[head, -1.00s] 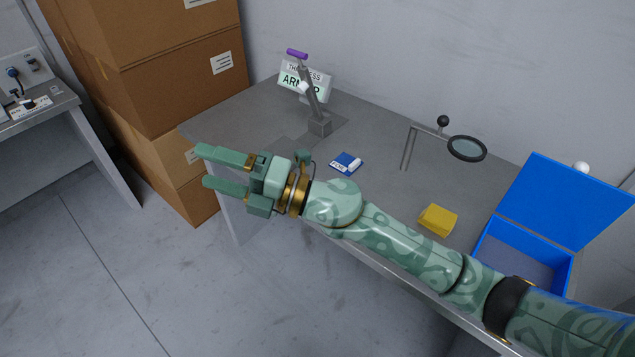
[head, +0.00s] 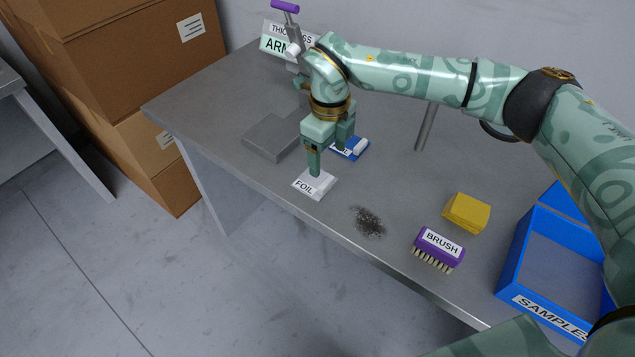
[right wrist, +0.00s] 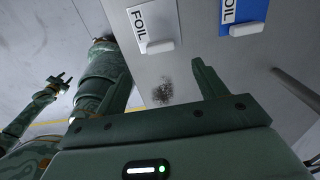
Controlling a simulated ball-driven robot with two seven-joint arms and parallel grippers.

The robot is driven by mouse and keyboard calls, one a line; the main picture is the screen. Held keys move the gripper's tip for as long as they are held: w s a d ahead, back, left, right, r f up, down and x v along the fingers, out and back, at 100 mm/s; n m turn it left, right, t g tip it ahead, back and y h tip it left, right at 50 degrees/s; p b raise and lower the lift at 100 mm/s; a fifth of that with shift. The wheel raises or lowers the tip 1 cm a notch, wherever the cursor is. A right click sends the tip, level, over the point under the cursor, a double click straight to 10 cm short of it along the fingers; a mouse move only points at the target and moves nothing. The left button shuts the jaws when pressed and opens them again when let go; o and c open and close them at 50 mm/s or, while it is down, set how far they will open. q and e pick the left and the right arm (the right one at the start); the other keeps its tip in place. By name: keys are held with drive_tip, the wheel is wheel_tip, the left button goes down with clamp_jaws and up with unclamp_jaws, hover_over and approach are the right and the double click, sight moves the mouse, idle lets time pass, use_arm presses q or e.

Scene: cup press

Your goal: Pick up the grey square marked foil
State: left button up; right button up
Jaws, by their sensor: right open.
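The grey square marked FOIL (head: 313,184) lies flat on the bench near its front edge. It also shows at the top of the right wrist view (right wrist: 152,25), with a pale raised block on it. My right gripper (head: 330,160) is open and points down. One finger is at the far edge of the grey foil and partly covers it; the other is by the blue FOIL square (head: 352,149). I cannot tell whether the finger touches the foil. My left gripper (right wrist: 60,84) shows small at the left of the right wrist view; its jaw state is unclear.
A dark speckled patch (head: 369,221), a purple brush (head: 438,248), a yellow block (head: 466,212) and a blue samples box (head: 548,318) lie to the right. A lever press (head: 291,30) and a flat grey plate (head: 272,138) are behind left.

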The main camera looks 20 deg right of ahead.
sight(326, 182)
wheel_tip(326, 182, down, 4)
drive_tip(key=shift+b, duration=0.3)
wheel_tip(326, 182, down, 5)
drive_tip(key=shift+w+r+b, duration=0.1)
drive_tip(key=shift+w+b, duration=0.05)
drive_tip(key=shift+b, duration=0.6)
drive_tip(key=shift+c, duration=0.9)
drive_tip(key=c, duration=0.9)
